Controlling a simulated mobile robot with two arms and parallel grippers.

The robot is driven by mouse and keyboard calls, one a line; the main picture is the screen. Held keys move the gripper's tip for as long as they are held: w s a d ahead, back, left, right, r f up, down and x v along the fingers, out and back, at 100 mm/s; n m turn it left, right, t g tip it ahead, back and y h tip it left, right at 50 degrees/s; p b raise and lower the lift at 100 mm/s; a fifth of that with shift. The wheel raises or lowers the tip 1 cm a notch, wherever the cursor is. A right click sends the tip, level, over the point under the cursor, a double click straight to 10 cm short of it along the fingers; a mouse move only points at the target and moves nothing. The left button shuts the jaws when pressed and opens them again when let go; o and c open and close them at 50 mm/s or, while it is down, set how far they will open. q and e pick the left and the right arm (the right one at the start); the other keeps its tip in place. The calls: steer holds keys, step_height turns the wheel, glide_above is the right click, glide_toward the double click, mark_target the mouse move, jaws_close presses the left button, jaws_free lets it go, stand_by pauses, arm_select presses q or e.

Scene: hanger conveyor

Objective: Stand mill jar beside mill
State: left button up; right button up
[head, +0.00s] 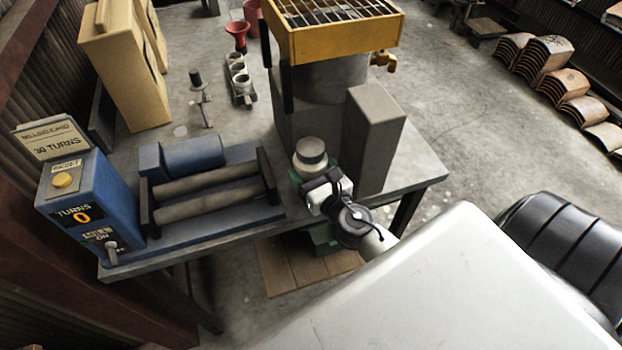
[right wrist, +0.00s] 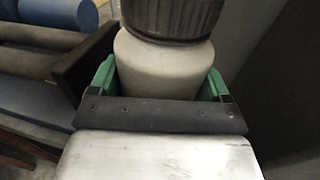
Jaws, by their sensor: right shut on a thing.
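The mill jar (head: 309,164), white with a grey ribbed lid, stands upright at the right end of the mill. In the right wrist view the jar (right wrist: 165,67) fills the top middle, between the green fingers. My right gripper (head: 306,180) is shut on the jar's body. The blue roller mill (head: 215,220) lies to the left of the jar, with two grey rollers and a blue control box (head: 90,205) reading TURNS 0. The jar's base is hidden, so I cannot tell whether it touches the bench. My left gripper is not in view.
A grey upright block (head: 372,140) stands close on the jar's right. Behind is a grey drum with a yellow grated top (head: 330,25). The bench (head: 415,170) has a bare right corner. A row of small cups (head: 238,78) stands farther back.

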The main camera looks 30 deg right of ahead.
steer(key=shift+f+b, duration=1.25)
steer(key=shift+f, duration=0.5)
steer(key=o, duration=1.3)
steer(key=shift+f, duration=0.15)
steer(key=shift+s, duration=0.15)
steer(key=shift+s+a+b, duration=0.15)
steer(key=shift+s+b, duration=1.1)
steer(key=shift+s, duration=1.7)
steer(key=shift+s+a+b, duration=0.1)
steer(key=shift+s+b, duration=1.15)
steer(key=shift+s, duration=1.7)
